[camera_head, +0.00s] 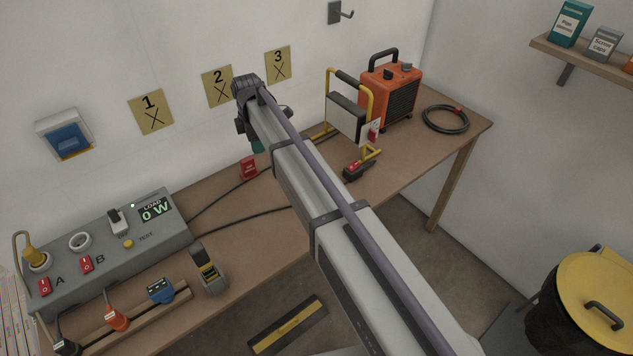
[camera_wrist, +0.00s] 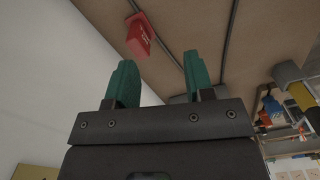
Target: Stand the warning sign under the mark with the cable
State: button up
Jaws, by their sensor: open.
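A small red block with white lettering (camera_head: 249,167), which may be the warning sign, stands on the workbench below mark 2 (camera_head: 218,87). It also shows in the wrist view (camera_wrist: 140,36), beyond my left finger and beside a dark cable (camera_wrist: 229,45). Marks 1 (camera_head: 151,111) and 3 (camera_head: 278,65) are also yellow plates with crosses on the wall. My gripper (camera_wrist: 160,72) is open, with its green fingers apart and nothing between them. In the head view, my gripper (camera_head: 257,146) is above the bench near the red block, mostly hidden by my arm.
A grey load box (camera_head: 115,250) stands at the bench's left, with cables running right. A yellow-framed work lamp (camera_head: 346,115), an orange heater (camera_head: 389,95) and a coiled black cable (camera_head: 446,119) occupy the right.

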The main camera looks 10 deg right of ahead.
jog(key=s+d+m, duration=0.6)
jog(key=s, duration=0.3)
jog(key=s+d+m, duration=0.6)
jog(key=s+m, duration=0.1)
jog(key=s, duration=0.3)
jog(key=s+d+m, duration=0.6)
jog(key=s+m, duration=0.1)
jog(key=s, duration=0.3)
jog(key=shift+s+d, duration=0.25)
jog(key=shift+r, duration=0.1)
